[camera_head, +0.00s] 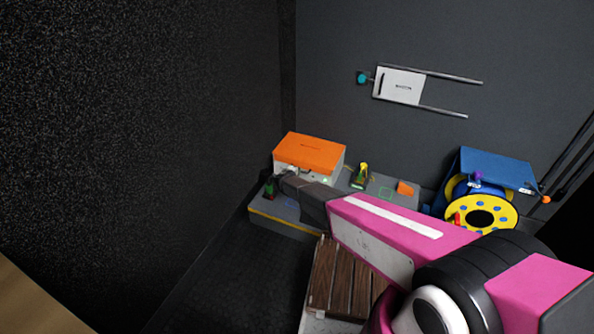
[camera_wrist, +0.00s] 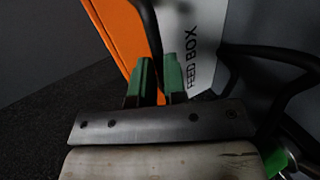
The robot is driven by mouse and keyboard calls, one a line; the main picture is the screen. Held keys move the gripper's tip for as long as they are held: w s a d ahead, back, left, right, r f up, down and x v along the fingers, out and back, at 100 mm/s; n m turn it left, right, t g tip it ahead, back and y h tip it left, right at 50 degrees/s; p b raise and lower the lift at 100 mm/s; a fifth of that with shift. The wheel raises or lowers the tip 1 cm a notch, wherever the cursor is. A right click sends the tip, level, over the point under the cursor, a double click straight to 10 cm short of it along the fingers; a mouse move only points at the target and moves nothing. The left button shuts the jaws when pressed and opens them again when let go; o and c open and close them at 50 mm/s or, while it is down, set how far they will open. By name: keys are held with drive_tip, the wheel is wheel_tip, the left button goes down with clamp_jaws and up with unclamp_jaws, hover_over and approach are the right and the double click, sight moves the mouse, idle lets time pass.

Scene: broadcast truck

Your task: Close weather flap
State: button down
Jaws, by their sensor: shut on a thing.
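The feed box (camera_head: 306,173) stands at the back left, with an orange top (camera_head: 312,150) and a pale front. I cannot tell for sure which part is the weather flap; the orange panel also shows in the wrist view (camera_wrist: 113,30), tilted there. My gripper (camera_head: 281,178) is at the box's front left corner. In the wrist view its green fingers (camera_wrist: 159,85) are shut on a thin black bar (camera_wrist: 147,22) beside the orange panel. The white face marked FEED BOX (camera_wrist: 202,50) is just right of the fingers. My arm hides part of the box front.
A grey bench (camera_head: 290,221) with a yellow edge line carries the box and small fittings. A white sliding panel (camera_head: 400,86) on rails is on the back wall. A yellow and blue cable reel (camera_head: 497,204) stands right. A wooden slatted surface (camera_head: 338,282) lies in front.

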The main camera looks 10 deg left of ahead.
drive_tip(key=shift+f, duration=1.25)
drive_tip(key=shift+w, duration=0.1)
drive_tip(key=c, duration=1.2)
unclamp_jaws()
drive_tip(key=shift+f, duration=0.1)
drive_tip(key=shift+o, duration=0.2)
drive_tip(key=shift+r, duration=0.25)
drive_tip(key=v, duration=1.1)
drive_tip(key=shift+w+r, duration=0.15)
drive_tip(key=shift+r, duration=0.05)
